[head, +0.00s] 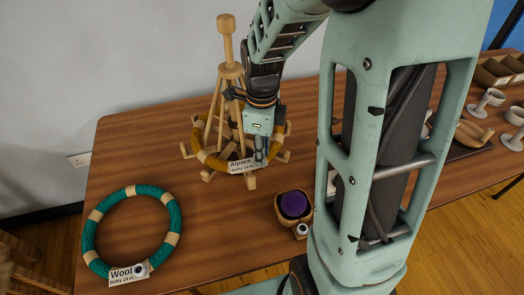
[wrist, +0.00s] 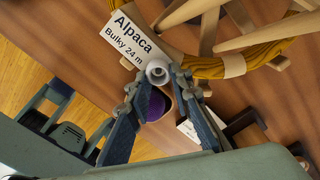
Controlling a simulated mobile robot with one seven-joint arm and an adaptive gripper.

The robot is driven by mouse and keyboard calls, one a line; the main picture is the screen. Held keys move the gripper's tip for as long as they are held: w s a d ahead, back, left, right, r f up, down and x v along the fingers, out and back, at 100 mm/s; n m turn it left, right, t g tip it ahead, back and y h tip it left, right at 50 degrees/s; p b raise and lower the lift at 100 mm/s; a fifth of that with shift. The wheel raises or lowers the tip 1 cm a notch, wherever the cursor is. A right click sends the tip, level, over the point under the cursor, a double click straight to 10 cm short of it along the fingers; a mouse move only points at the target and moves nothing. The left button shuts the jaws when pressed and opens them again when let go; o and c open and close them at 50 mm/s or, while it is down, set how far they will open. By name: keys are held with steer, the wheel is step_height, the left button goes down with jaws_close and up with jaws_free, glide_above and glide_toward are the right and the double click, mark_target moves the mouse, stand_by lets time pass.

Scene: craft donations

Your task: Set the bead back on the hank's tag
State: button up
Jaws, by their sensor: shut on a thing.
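My gripper (wrist: 158,76) is shut on a small white bead (wrist: 157,71) with a dark hole, seen in the wrist view. The bead is beside the lower right edge of the white tag (wrist: 133,38) reading "Alpaca Bulky 24 m"; I cannot tell if they touch. The tag lies at the mustard hank (wrist: 275,52). In the head view my gripper (head: 262,160) points down at the right end of the Alpaca tag (head: 242,167). The mustard hank (head: 211,161) rings the foot of a wooden stand. The held bead is not clear there.
A teal hank (head: 88,238) with a "Wool" tag (head: 122,275) and a dark-holed white bead (head: 140,269) lies at front left. A wooden bowl (head: 280,208) holds a purple ball (head: 294,204). The wooden stand (head: 227,75) rises beside my arm. Cups (head: 490,100) stand at right.

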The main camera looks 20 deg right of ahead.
steer(key=o, duration=0.8)
steer(key=shift+c, duration=0.2)
step_height(320, 180, up, 12)
steer(key=shift+d, duration=0.1)
